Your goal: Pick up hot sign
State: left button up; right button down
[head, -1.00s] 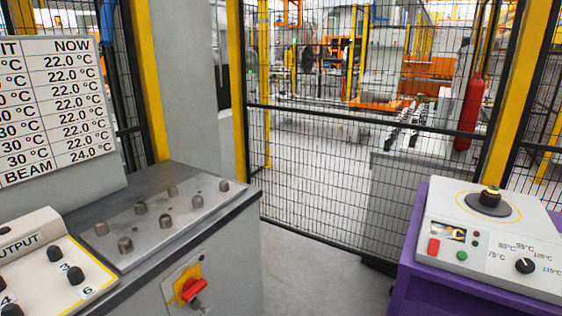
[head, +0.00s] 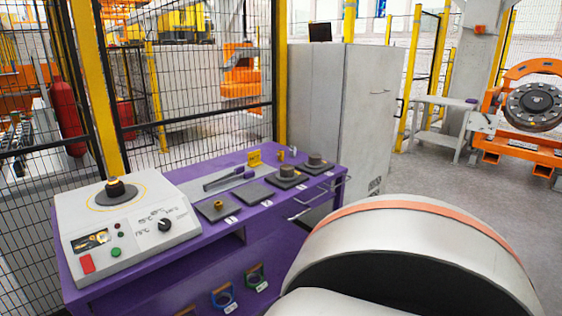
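A small yellow sign (head: 254,158) stands near the back edge of the purple workbench (head: 160,284) in the head view; it is likely the hot sign, but its lettering is too small to read. It stands upright behind a grey tray with dark tools. Neither of my grippers is in view.
A white heater unit (head: 128,226) with a knob and buttons sits on the bench's left end. Dark numbered plates (head: 217,208) with small metal parts line its front. A grey cabinet (head: 342,110) stands behind its right end. Mesh fencing (head: 210,90) closes off the back.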

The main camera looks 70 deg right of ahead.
aim_at(254, 158)
jog(key=z, duration=1.95)
jog(key=i+l, duration=0.2)
jog(key=l, duration=0.2)
jog(key=i+l+u, duration=0.15)
jog(key=l, duration=0.25)
jog(key=i+l, duration=0.15)
jog(key=l, duration=0.25)
jog(key=i+l+u, duration=0.15)
jog(key=l, duration=0.3)
jog(key=i+l, duration=0.15)
jog(key=l, duration=0.25)
jog(key=i+l+u, duration=0.1)
jog(key=l, duration=0.35)
jog(key=i+l+u, duration=0.1)
jog(key=l, duration=0.35)
jog(key=i+l, duration=0.15)
jog(key=l, duration=0.3)
jog(key=u, duration=0.05)
